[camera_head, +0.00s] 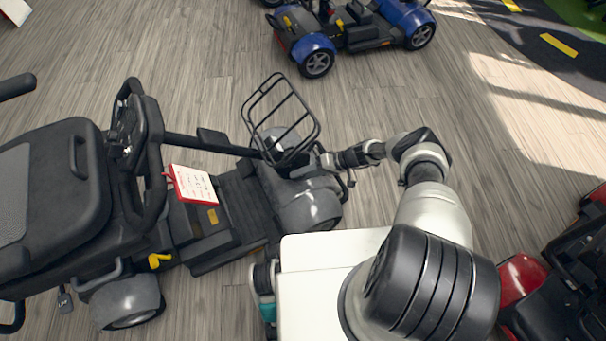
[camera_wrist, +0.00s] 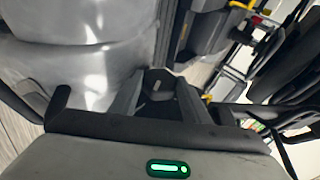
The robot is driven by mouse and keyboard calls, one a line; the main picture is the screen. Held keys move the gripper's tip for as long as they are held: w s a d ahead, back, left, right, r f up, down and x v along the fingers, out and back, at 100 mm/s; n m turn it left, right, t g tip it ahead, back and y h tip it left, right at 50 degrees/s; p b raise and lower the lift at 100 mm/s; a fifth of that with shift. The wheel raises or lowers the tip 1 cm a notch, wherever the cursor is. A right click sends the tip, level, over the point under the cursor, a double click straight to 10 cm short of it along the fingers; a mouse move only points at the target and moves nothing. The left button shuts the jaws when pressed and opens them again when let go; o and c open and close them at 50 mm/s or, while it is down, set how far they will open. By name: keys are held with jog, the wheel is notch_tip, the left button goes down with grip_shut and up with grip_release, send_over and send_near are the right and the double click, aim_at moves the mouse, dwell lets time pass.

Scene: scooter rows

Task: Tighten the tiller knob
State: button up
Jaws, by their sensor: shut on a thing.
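The dark grey scooter (camera_head: 240,195) stands at the left in the head view, its tiller (camera_head: 200,143) running from the seat side to the front end. My gripper (camera_head: 322,160) is at that front end, beside the wire basket. In the wrist view my gripper (camera_wrist: 157,92) has its two fingers on either side of a black knob (camera_wrist: 157,84), shut on it. The knob is hidden in the head view. I cannot tell from these frames how tight it is.
The wire basket (camera_head: 283,118) stands close to my gripper. A white card with a red edge (camera_head: 193,183) hangs by the tiller. A blue scooter (camera_head: 350,35) is at the top and a red one (camera_head: 522,275) at the lower right. Floor (camera_head: 440,90) at the upper right is clear.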

jog(key=shift+f, duration=0.1)
dwell(0.6)
jog(key=o, duration=1)
jog(key=shift+o, duration=0.2)
jog(key=shift+d, duration=0.1)
jog(key=p+v, duration=0.2)
jog(key=v, duration=1.5)
jog(key=shift+d+p, duration=0.3)
jog(key=shift+w+f, duration=0.1)
